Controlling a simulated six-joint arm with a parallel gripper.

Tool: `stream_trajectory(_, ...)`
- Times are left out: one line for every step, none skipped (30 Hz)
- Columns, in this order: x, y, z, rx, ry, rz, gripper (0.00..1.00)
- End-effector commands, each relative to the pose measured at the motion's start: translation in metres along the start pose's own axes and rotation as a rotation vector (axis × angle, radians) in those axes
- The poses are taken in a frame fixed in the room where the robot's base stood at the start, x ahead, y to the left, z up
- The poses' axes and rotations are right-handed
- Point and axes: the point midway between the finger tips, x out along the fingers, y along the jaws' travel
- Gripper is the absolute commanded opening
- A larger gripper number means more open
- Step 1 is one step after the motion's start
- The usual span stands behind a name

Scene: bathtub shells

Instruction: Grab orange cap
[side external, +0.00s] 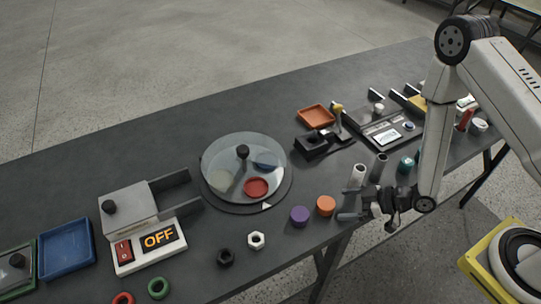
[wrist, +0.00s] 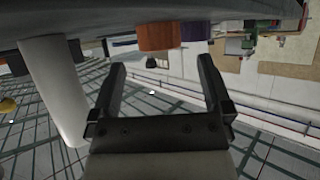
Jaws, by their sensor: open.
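The orange cap (side external: 326,205) stands on the dark table near its front edge, beside the purple cap (side external: 300,216). My gripper (side external: 352,208) is open and empty, just right of the orange cap, with its fingers pointing left toward it. In the wrist view, the orange cap (wrist: 156,37) shows beyond the gap between my fingertips (wrist: 162,67), toward the top of the picture. The purple cap (wrist: 195,30) is right of it. The fingers do not visibly touch either cap.
A round glass-topped dish (side external: 218,160) lies left of the caps. Light grey tubes (side external: 358,176) stand close behind my gripper. A black block (side external: 312,146) and orange tray (side external: 314,117) stand farther back.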

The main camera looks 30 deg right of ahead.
Motion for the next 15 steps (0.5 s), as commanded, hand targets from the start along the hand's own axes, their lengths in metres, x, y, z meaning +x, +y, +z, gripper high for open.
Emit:
stream_trajectory(0.002,0.0,0.0,-0.001,0.0,-0.001,1.0)
stream_trajectory(0.003,0.0,0.0,-0.001,0.0,-0.002,1.0)
stream_trajectory(0.005,0.0,-0.001,-0.001,0.0,-0.002,1.0)
stream_trajectory(0.008,0.0,-0.001,-0.002,0.001,-0.002,1.0)
stream_trajectory(0.01,0.0,-0.001,-0.002,0.001,-0.002,1.0)
stream_trajectory(0.013,0.0,-0.001,-0.002,0.001,-0.003,1.0)
stream_trajectory(0.016,0.0,-0.002,-0.002,0.001,-0.003,1.0)
stream_trajectory(0.02,0.0,-0.002,-0.003,0.001,-0.003,1.0)
stream_trajectory(0.024,0.001,-0.002,-0.003,0.001,-0.004,1.0)
stream_trajectory(0.027,0.001,-0.002,-0.002,0.0,-0.003,1.0)
stream_trajectory(0.03,0.001,-0.003,-0.001,0.0,-0.003,1.0)
stream_trajectory(0.035,0.001,-0.003,-0.003,-0.001,-0.004,1.0)
stream_trajectory(0.038,0.001,-0.003,-0.003,-0.001,-0.004,1.0)
stream_trajectory(0.041,0.001,-0.002,-0.003,-0.002,-0.003,1.0)
stream_trajectory(0.044,0.001,-0.003,-0.003,-0.002,-0.002,1.0)
